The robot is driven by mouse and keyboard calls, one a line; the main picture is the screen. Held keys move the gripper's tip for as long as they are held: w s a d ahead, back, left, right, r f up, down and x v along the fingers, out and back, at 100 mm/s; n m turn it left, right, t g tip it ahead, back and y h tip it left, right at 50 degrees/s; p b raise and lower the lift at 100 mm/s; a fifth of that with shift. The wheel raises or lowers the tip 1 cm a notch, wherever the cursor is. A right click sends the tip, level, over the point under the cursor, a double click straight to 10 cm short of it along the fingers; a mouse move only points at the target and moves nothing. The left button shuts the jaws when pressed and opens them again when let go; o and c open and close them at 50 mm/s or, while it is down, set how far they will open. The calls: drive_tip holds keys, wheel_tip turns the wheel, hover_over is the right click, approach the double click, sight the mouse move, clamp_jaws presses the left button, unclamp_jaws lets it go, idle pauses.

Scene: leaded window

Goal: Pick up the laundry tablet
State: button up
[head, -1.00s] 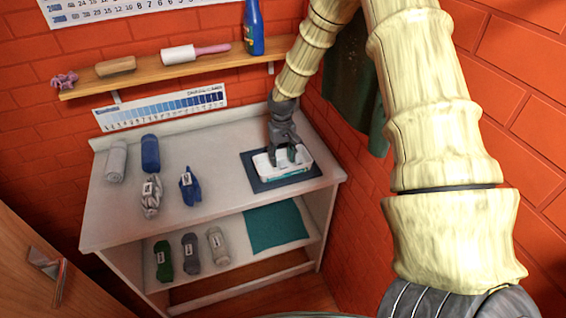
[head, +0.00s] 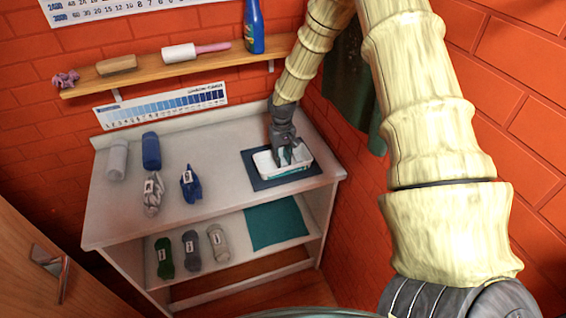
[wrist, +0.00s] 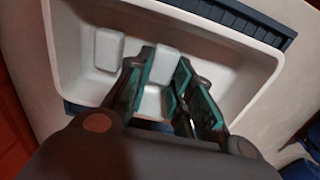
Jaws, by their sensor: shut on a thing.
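A white tub (head: 264,168) stands on a dark blue mat (head: 257,182) at the right of the white table. My gripper (head: 285,156) reaches down into it. In the wrist view, the tub (wrist: 72,62) holds small white tablets. One laundry tablet (wrist: 167,62) shows between the teal-padded fingers of my gripper (wrist: 165,76), which is shut on it. A second tablet (wrist: 108,48) lies to the left of the fingers, apart from them. Another white block (wrist: 152,101) shows low between the fingers, partly hidden. The head view is too small to show the tablets.
Rolled and bundled cloths, including a blue roll (head: 151,151), occupy the table's left side. The lower shelf holds several bundles and a teal sheet (head: 275,226). A wall shelf (head: 140,73) with a blue bottle (head: 254,28) is behind. The table's middle is clear.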

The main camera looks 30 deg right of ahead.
sight(282, 159)
drive_tip(key=shift+r, duration=0.1)
wheel_tip(282, 159, up, 10)
drive_tip(key=b, duration=0.3)
drive_tip(key=shift+b, duration=0.35)
